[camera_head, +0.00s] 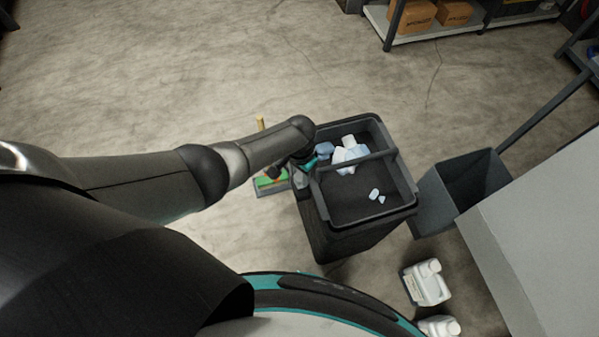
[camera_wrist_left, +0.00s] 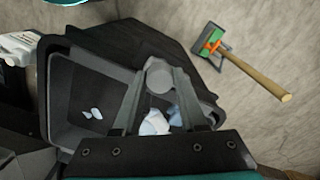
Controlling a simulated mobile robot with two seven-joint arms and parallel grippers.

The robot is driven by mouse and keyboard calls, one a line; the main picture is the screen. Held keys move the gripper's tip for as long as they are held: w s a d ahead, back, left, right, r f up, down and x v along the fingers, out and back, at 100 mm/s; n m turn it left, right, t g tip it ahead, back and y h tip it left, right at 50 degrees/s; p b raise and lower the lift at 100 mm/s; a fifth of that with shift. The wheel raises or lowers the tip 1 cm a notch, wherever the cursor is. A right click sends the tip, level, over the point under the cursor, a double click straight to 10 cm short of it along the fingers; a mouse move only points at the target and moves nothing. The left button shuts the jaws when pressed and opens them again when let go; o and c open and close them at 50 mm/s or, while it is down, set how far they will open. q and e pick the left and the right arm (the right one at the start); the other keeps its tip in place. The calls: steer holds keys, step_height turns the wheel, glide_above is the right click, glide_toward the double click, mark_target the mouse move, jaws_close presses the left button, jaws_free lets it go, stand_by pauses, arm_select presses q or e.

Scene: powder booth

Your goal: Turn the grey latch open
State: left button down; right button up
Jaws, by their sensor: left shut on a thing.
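A dark bin (camera_head: 322,232) with a grey tray-like top stands on the floor in the middle of the head view. My left gripper (camera_head: 304,170) is at the left rim of the bin, partly hidden by its own arm. In the left wrist view, the two fingers (camera_wrist_left: 158,88) are shut on a round grey piece, apparently the grey latch (camera_wrist_left: 159,76), at the bin's edge. The latch is hidden behind my arm in the head view, and its turn angle is hard to tell. My right gripper is not in view.
Crumpled white and pale blue pieces (camera_head: 348,155) lie in the tray, under a dark crossbar (camera_head: 365,158). A grey open bin (camera_head: 440,205) stands close on the right. White jugs (camera_head: 428,284) stand in front. A green and orange brush (camera_wrist_left: 213,43) lies beside the bin.

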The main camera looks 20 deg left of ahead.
mark_target(300, 176)
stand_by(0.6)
arm_select(q)
steer(key=shift+c, duration=2.2)
jaws_free()
steer(key=shift+r, duration=0.1)
step_height(300, 176, up, 15)
steer(key=p, duration=0.8)
steer(key=shift+p, duration=0.3)
